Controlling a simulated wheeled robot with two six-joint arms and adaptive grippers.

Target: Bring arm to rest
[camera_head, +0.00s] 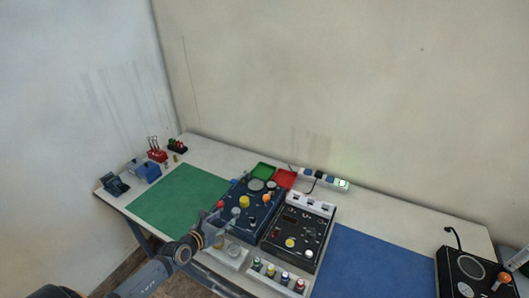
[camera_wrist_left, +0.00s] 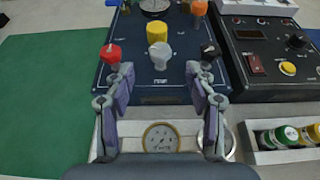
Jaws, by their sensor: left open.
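My left gripper (camera_head: 215,224) reaches in from the lower left over the front edge of the dark blue panel (camera_head: 254,222). In the left wrist view the left gripper (camera_wrist_left: 163,85) is open and empty, its two fingers apart. Between and beyond the fingers are a grey knob (camera_wrist_left: 160,54), a yellow knob (camera_wrist_left: 158,32), a red knob (camera_wrist_left: 110,54) and a black knob (camera_wrist_left: 209,50) on the panel. A round gauge (camera_wrist_left: 161,138) on a pale base shows below, between the fingers. I cannot tell whether a finger touches anything. My right gripper is not clearly seen.
A black control box (camera_head: 295,241) stands right of the panel, with a rack of several coloured caps (camera_head: 279,277) in front. A green mat (camera_head: 175,198) lies left and a blue mat (camera_head: 370,265) right, both bare. Green (camera_head: 263,171) and red (camera_head: 285,178) trays stand behind.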

